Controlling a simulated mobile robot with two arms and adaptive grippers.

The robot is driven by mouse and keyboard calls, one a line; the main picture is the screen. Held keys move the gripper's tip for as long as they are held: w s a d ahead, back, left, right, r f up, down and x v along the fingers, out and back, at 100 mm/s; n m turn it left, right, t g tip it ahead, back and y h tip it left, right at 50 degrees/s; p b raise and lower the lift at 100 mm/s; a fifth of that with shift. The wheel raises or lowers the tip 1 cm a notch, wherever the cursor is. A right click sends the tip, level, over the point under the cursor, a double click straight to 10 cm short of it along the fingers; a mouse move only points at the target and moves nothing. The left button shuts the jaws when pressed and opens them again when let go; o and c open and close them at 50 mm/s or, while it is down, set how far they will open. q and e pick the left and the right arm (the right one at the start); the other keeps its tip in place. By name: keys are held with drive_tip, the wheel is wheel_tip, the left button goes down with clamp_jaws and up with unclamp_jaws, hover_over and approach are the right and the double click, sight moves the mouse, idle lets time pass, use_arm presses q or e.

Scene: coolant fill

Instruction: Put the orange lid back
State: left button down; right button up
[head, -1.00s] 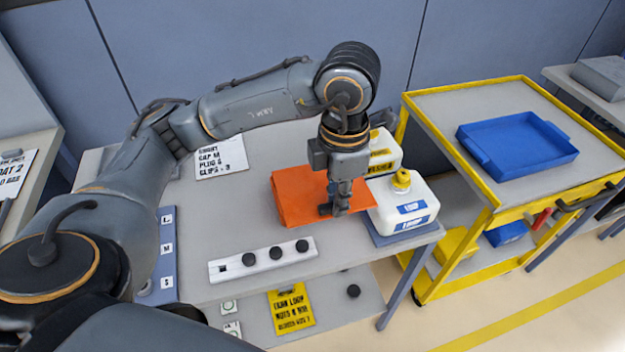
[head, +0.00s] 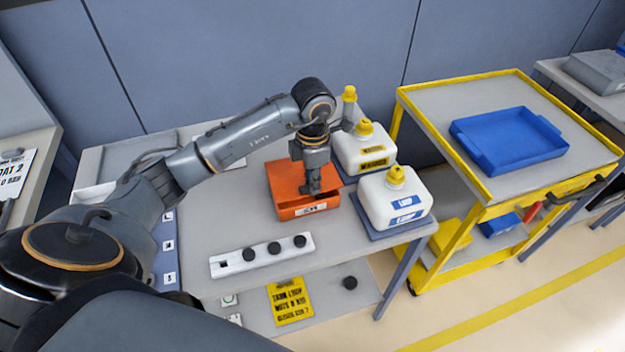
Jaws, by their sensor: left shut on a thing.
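The orange lid (head: 285,176) is over the top of an orange box (head: 290,212) with a white label on its front. Lid and box share one colour, and I cannot tell whether the lid is fully seated. My left gripper (head: 313,192) points down at the lid's right part, shut on it, and hides some of it. My right gripper is not in view.
The box is on a grey table (head: 215,225). Right of it stand two white jugs with yellow caps, the front jug (head: 385,205) and the rear jug (head: 358,155). A white strip with black knobs (head: 230,264) lies in front. A yellow cart (head: 420,120) with a blue tray (head: 510,138) stands right.

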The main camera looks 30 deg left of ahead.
use_arm(q)
drive_tip(key=shift+f, duration=0.6)
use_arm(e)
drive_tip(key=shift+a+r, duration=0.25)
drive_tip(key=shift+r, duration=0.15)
use_arm(q)
drive_tip(key=shift+f, duration=0.1)
drive_tip(key=shift+f+b, duration=0.55)
drive_tip(key=c, duration=1.3)
unclamp_jaws()
drive_tip(key=shift+c, duration=0.2)
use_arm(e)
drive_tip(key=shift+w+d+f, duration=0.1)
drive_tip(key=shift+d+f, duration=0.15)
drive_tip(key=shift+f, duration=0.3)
use_arm(q)
drive_tip(key=shift+r, duration=0.1)
